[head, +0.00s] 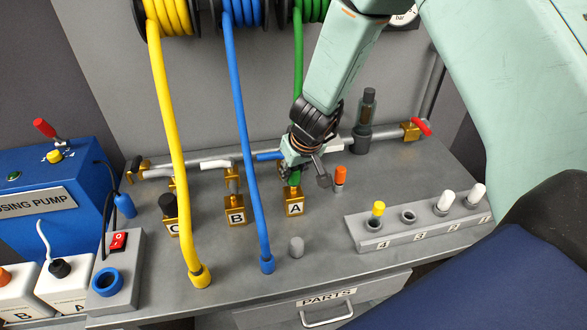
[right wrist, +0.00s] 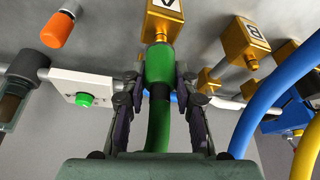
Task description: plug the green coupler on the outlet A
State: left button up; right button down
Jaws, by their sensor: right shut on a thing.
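The green coupler (right wrist: 158,66) is on the end of the green hose (head: 298,65). My right gripper (right wrist: 160,78) is shut on it, with a finger on each side. In the right wrist view, the coupler's far end meets the gold block of outlet A (right wrist: 166,22). I cannot tell whether it is fully seated. In the head view, my right gripper (head: 305,172) is just above outlet A (head: 295,208), and the coupler (head: 295,178) shows as a small green patch, mostly hidden by the gripper. My left gripper is not in view.
Outlet B (head: 236,212) is left of outlet A. The blue hose (head: 243,120) and yellow hose (head: 170,120) hang in front of the outlets. An orange-capped piece (head: 340,176) stands close right of my gripper. A numbered rack (head: 390,236) and a grey cap (head: 296,247) are nearer.

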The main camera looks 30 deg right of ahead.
aim_at(295, 176)
jog(key=shift+f+b, duration=1.55)
jog(key=shift+f, duration=0.15)
jog(key=c, duration=0.9)
grip_release()
jog(key=shift+c, duration=0.2)
jog(key=shift+r, duration=0.1)
jog(key=shift+r+p, duration=2.5)
jog(key=shift+p, duration=0.15)
jog(key=shift+f, duration=0.1)
jog(key=shift+s, duration=0.1)
